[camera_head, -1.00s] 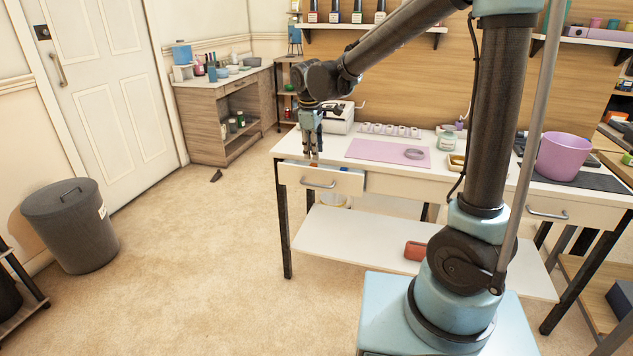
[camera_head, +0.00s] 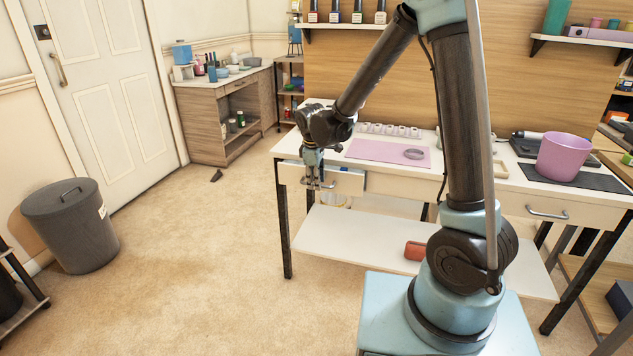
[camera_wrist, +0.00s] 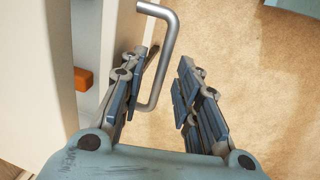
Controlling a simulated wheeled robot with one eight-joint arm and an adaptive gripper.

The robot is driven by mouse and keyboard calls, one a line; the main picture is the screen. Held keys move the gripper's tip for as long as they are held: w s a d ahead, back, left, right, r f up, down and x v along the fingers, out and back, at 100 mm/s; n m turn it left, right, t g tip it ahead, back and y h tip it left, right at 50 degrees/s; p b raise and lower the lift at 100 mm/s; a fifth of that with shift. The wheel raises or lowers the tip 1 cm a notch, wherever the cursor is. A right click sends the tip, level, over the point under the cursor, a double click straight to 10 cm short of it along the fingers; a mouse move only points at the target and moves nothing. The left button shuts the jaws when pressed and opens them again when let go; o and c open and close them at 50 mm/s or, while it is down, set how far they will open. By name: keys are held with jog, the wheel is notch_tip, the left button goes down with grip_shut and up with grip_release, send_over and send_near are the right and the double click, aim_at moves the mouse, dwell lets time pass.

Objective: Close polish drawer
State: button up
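The left drawer (camera_head: 348,184) of the white table is partly pulled out. My gripper (camera_head: 317,184) is at its front, by the handle. In the wrist view my gripper (camera_wrist: 166,66) has its two fingers apart. The pale drawer front (camera_wrist: 118,30) is at the left. In the head view my gripper covers much of the handle. The drawer's contents are mostly hidden.
The white table (camera_head: 470,178) carries a pink mat (camera_head: 375,152) and a pink pot (camera_head: 565,157). Another drawer handle (camera_head: 547,213) is at the right. A lower shelf (camera_head: 350,236) is under the drawer. An orange piece (camera_wrist: 83,79) shows beside the drawer front.

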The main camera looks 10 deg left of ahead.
jog(key=shift+f, duration=0.15)
grip_shut()
jog(key=shift+w+d, duration=0.1)
jog(key=shift+w, duration=2.1)
grip_release()
notch_tip(320, 180, up, 12)
jog(key=s, duration=0.2)
jog(key=shift+s+f, duration=0.1)
